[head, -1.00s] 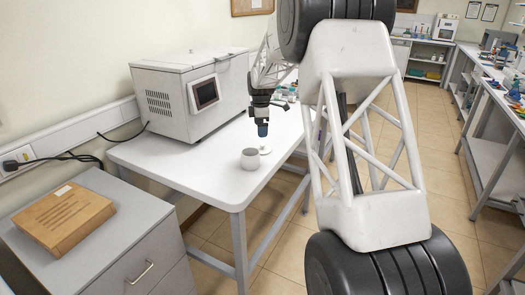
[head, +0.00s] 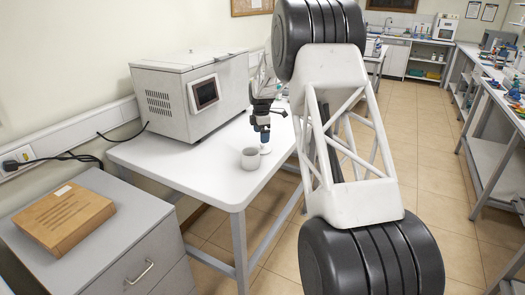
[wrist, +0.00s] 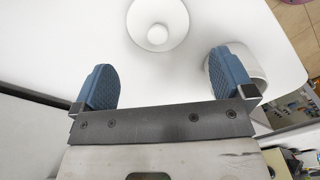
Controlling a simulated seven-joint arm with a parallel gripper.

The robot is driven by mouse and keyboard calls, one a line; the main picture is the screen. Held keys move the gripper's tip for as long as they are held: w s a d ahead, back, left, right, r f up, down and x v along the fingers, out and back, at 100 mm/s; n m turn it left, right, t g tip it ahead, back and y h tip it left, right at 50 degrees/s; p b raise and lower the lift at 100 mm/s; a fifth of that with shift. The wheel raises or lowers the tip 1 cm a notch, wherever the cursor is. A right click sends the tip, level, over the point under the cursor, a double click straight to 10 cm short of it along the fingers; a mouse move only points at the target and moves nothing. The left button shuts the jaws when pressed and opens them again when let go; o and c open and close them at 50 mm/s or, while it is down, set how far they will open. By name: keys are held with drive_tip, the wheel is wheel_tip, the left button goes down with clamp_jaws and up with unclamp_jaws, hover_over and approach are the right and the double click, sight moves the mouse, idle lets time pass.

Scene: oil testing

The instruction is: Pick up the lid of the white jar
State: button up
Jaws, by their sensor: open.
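The white lid (wrist: 172,14), a round disc with a small knob, lies flat on the white table in the wrist view, at the top middle. In the head view only a bit of it (head: 266,150) shows, beside the jar. The open white jar (head: 250,158) stands upright on the table without its lid. In the wrist view the jar (wrist: 250,62) is partly hidden behind my right-hand finger. My gripper (wrist: 163,66) is open and empty, its blue fingers spread apart. The lid is ahead of the gap. In the head view my gripper (head: 264,137) points down above the lid's spot.
A large white machine with a screen (head: 195,95) stands on the table (head: 190,172) behind the jar. The table's front is clear.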

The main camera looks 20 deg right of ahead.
sight(261, 146)
drive_tip(key=shift+f, duration=0.75)
drive_tip(key=shift+f, duration=0.1)
drive_tip(key=shift+w+f, duration=0.1)
drive_tip(key=shift+f, duration=2.4)
drive_tip(key=shift+c, duration=0.3)
drive_tip(key=c, duration=0.7)
